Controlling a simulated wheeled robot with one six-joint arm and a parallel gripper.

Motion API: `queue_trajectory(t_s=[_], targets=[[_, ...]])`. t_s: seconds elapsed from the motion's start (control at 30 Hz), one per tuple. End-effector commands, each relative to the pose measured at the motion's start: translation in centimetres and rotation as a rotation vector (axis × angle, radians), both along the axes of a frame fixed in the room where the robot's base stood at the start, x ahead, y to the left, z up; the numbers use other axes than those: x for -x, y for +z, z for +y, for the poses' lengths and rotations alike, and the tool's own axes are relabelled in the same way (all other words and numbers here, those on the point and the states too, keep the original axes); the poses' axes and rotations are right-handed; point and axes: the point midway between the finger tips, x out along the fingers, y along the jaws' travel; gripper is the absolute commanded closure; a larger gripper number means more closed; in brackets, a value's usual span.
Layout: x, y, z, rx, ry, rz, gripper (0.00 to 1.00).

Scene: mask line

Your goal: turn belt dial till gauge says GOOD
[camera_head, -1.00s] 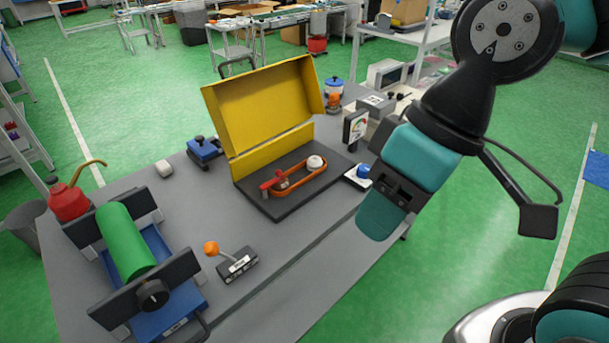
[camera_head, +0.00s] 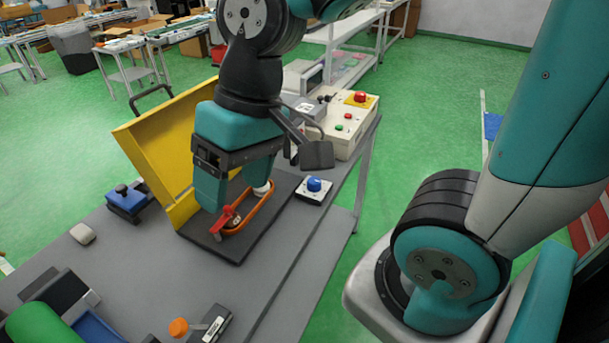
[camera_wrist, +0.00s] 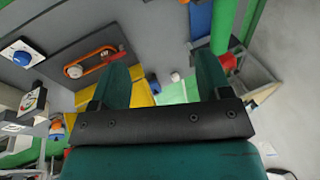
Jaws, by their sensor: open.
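A blue dial (camera_head: 314,185) stands on a white plate beside the black board, at the table's right edge. The wrist view also shows the blue dial (camera_wrist: 21,57) at upper left. The gauge (camera_wrist: 33,102) shows there as a white face in a dark frame; its reading is too small to tell. The orange belt (camera_head: 252,217), with a red lever (camera_head: 226,218) and a white wheel, lies on the black board (camera_head: 283,190). My gripper (camera_head: 236,186) is open and empty above the board, left of the blue dial.
A raised yellow cover (camera_head: 155,150) stands behind the board. A control box (camera_head: 345,128) with a red button stands at the back right. A blue clamp-like block (camera_head: 127,200) and an orange-knobbed lever (camera_head: 179,327) are at the left and front.

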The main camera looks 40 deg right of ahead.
Motion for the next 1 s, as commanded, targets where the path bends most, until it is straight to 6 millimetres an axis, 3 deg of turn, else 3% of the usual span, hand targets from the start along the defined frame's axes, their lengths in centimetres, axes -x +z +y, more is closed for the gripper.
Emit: queue_trajectory(t_s=[0.03, 0.17, 0.3, 0.4, 0.53, 0.7, 0.87, 1.0], targets=[[-2.6, -0.8, -1.5, 0.016, -0.183, 0.046, 0.29], [-9.6, -3.3, -7.8, 0.056, -0.818, 0.187, 0.29], [-15.1, -6.9, -16.7, 0.076, -1.524, 0.314, 0.29], [-16.9, -9.6, -22.9, 0.078, -1.955, 0.376, 0.29], [-17.6, -12.3, -28.8, 0.07, -2.36, 0.419, 0.29], [-17.5, -14.1, -32.2, 0.06, -2.603, 0.438, 0.29], [-17.5, -15.8, -32.5, 0.061, -2.632, 0.442, 0.29], [-17.4, -18.5, -32.4, 0.064, -2.629, 0.445, 0.29]])
